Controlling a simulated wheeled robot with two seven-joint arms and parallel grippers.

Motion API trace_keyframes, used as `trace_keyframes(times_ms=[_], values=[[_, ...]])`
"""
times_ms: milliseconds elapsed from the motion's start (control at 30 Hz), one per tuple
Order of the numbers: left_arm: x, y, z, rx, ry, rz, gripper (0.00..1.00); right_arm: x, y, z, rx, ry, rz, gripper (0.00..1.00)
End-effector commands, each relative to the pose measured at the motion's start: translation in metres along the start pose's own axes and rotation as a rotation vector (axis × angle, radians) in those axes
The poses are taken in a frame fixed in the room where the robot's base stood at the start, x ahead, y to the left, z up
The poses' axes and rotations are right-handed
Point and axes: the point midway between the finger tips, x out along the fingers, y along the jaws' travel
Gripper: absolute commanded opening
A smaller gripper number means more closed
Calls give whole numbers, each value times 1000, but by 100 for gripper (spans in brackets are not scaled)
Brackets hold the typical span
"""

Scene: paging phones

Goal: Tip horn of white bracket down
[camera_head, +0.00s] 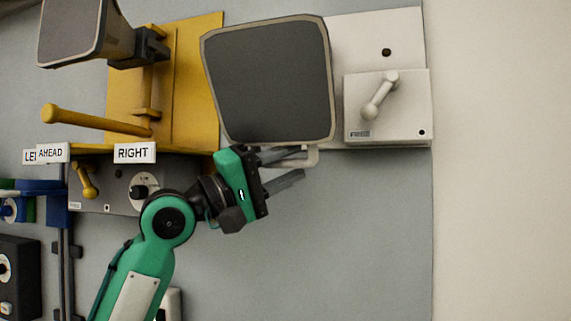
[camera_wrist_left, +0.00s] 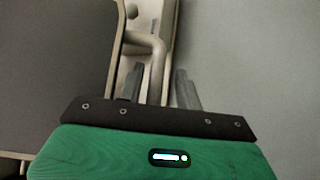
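The white bracket (camera_head: 375,40) is a pale plate on the wall at the upper right. Its horn (camera_head: 268,80) has a dark grey face with a cream rim and faces outward. A cream bent handle (camera_head: 311,157) shows at the horn's lower right edge. My left gripper (camera_head: 302,165) is just under the horn, with its fingers apart on either side of this handle. In the left wrist view the handle (camera_wrist_left: 157,72) runs down between the two fingers (camera_wrist_left: 160,88), with gaps beside it. The handle's end is hidden by the gripper. My right gripper is out of view.
A white box with a lever (camera_head: 378,95) sits right of the horn. A yellow bracket (camera_head: 190,80) with its own horn (camera_head: 70,30) and yellow handle (camera_head: 90,120) is at left. Signs, including RIGHT (camera_head: 134,153), hang below it. Wall below the gripper is clear.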

Motion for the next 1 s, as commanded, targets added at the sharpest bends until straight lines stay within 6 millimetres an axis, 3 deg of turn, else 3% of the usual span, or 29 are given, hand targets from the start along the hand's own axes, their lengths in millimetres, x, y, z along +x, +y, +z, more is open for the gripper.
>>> trace_keyframes(times_ms=[367,500,600,800,1000], values=[[-6,0,1,1,0,2,36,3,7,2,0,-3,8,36],[-28,-2,1,3,1,1,36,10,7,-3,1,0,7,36],[-51,-4,1,2,1,1,36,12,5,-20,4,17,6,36],[-97,-4,0,2,2,-1,36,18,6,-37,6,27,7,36],[-127,-3,0,0,0,0,36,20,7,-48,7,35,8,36]])
